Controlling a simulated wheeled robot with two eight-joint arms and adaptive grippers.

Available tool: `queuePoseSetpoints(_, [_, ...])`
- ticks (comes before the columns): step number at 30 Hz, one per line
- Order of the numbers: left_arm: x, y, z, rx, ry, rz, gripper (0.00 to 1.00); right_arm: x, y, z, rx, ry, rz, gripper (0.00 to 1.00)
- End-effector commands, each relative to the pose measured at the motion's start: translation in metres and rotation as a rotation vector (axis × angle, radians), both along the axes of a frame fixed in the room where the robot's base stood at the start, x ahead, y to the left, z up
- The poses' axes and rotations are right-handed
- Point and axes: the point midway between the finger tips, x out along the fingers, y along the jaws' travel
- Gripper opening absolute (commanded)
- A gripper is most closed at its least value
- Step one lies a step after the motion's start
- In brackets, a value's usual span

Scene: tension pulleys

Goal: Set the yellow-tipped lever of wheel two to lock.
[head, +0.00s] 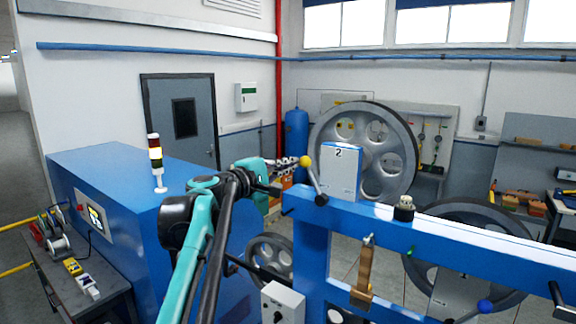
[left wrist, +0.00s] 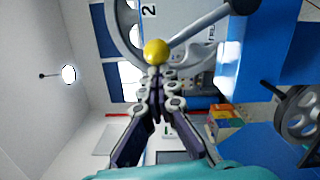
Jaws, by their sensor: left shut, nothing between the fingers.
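The yellow-tipped lever (head: 313,181) stands on the blue frame by the plate marked 2 (head: 341,172). Its yellow ball (head: 305,161) is at the top, and the rod slopes down to the right to a dark pivot. My left gripper (head: 298,162) is shut and empty, with its tips right beside the ball in the head view. In the left wrist view the yellow ball (left wrist: 156,52) sits just beyond the shut fingertips (left wrist: 155,70); I cannot tell whether they touch. The lever's rod (left wrist: 200,27) runs up to the right there. My right gripper is not in view.
A large grey wheel (head: 323,130) stands behind. A blue cabinet (head: 120,190) with a signal light (head: 156,160) stands at left.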

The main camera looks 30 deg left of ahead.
Motion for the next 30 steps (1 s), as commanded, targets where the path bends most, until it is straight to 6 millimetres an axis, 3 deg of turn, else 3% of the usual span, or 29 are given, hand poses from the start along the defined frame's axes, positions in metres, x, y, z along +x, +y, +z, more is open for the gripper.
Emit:
queuePoseSetpoints(14, [-0.001,-0.016,0.012,0.14,-0.011,-0.005,0.0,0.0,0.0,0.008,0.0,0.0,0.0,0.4])
queuePoseSetpoints(30, [-0.005,-0.07,0.029,0.624,-0.049,-0.005,0.0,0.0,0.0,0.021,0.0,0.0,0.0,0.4])
